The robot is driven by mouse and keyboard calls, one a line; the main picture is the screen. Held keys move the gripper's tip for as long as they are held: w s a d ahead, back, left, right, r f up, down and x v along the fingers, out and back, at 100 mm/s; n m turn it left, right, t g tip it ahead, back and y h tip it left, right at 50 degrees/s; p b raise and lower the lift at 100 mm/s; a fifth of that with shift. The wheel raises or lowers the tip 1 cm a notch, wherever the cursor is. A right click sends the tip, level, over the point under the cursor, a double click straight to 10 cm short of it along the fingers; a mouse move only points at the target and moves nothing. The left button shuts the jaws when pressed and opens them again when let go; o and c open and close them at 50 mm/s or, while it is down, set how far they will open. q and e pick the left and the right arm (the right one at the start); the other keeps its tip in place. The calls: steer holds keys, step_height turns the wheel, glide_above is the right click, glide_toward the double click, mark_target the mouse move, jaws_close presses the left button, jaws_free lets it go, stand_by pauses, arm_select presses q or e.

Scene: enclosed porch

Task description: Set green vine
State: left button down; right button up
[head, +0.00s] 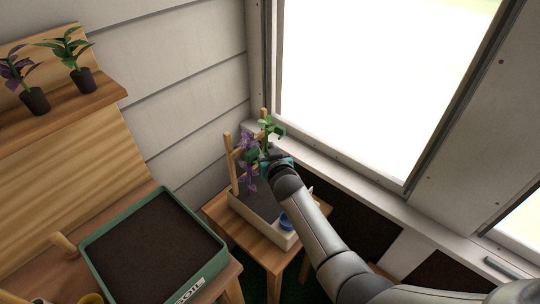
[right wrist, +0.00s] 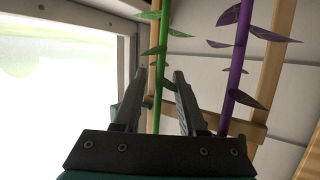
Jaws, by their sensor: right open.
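The green vine (head: 271,127) rises at the back of a pale planter box (head: 282,240), close to a wooden stake (head: 264,114). My right gripper (head: 275,162) reaches to it from the front right and hides its lower part. In the right wrist view the green stem (right wrist: 161,55) runs upright between the two fingertips of my right gripper (right wrist: 159,76). The jaws are open, with space beside the stem. A tan stake stands just behind the stem. A purple vine (right wrist: 237,55) stands to the right by another stake. My left gripper is not in view.
The planter stands on a small wooden table (head: 216,208) in the corner by the window. A blue round item (head: 285,221) is at its front. A green-rimmed soil tray (head: 222,243) lies left. Two potted plants (head: 83,80) stand on a shelf. A wooden crossbar (right wrist: 245,128) spans behind the vines.

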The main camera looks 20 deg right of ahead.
steer(key=p+v, duration=0.3)
steer(key=v, duration=1.2)
